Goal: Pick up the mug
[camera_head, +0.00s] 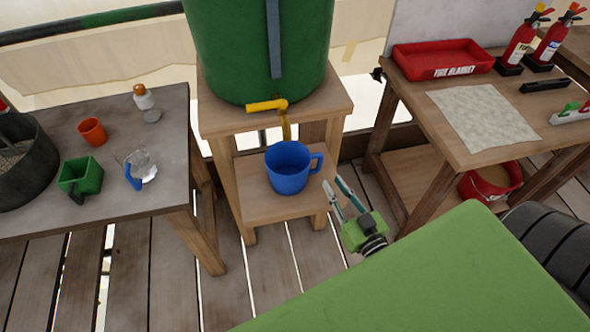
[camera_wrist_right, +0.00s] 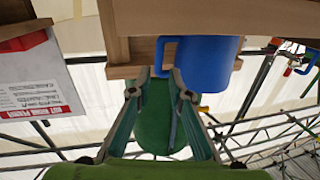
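The blue mug (camera_head: 287,170) stands upright on the lower shelf of the wooden stand (camera_head: 265,207), below the yellow tap (camera_head: 268,105). Its handle points right, toward my right gripper. My right gripper (camera_head: 335,186) is just right of the mug, its fingers pointing toward the stand. Its fingers are apart, with nothing held between them. In the right wrist view, which looks upside down, the mug (camera_wrist_right: 208,62) is beyond the fingertips (camera_wrist_right: 156,84) and to their right, its handle near the finger line. Contact cannot be told. My left gripper is not in view.
The green barrel (camera_head: 255,50) sits on top of the stand. A left table (camera_head: 110,205) holds a glass jug (camera_head: 147,166), an orange cup (camera_head: 92,132) and a green container (camera_head: 80,176). A right table (camera_head: 425,138) has a red tray (camera_head: 443,60) and fire extinguishers (camera_head: 522,40).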

